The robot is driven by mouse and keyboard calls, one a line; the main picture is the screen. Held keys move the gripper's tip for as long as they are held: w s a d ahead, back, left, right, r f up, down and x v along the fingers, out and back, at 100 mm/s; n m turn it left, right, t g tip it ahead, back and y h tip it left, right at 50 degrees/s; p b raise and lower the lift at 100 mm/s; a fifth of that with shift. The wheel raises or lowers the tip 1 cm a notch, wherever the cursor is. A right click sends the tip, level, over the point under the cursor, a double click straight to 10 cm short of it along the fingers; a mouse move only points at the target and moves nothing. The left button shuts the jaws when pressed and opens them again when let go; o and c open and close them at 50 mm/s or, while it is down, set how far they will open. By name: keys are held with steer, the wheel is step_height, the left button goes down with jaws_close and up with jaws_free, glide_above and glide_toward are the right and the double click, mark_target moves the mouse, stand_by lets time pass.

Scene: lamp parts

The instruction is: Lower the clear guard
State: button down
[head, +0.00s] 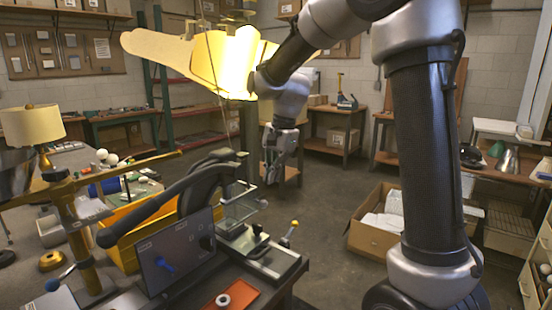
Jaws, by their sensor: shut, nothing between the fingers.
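The clear guard (240,206) is a see-through panel with greenish edges on the dark bench press (206,180), left of the picture's middle. A small pale knob (262,203) shows at its right side. Whether the guard is fully raised or partly down is hard to tell. My gripper (271,174) points downward above and to the right of the guard, apart from it in the picture. It is shut and empty.
The press stands on a dark bench with a control panel (175,262), an orange tray (231,298) and a yellow-knobbed lever (290,233). A yellow bin (124,250) is behind. A cardboard box (368,236) sits right. A lit lamp shade (225,62) hangs above.

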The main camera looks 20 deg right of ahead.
steer(key=shift+w+a+f, duration=0.1)
steer(key=shift+a+f, duration=0.05)
steer(key=shift+f, duration=0.7)
steer(key=shift+w+a+f, duration=0.1)
steer(key=shift+a+f, duration=0.1)
steer(key=shift+f, duration=0.7)
steer(key=shift+a+f, duration=0.15)
steer(key=shift+f, duration=0.7)
steer(key=shift+s+f, duration=0.1)
steer(key=shift+f, duration=2.55)
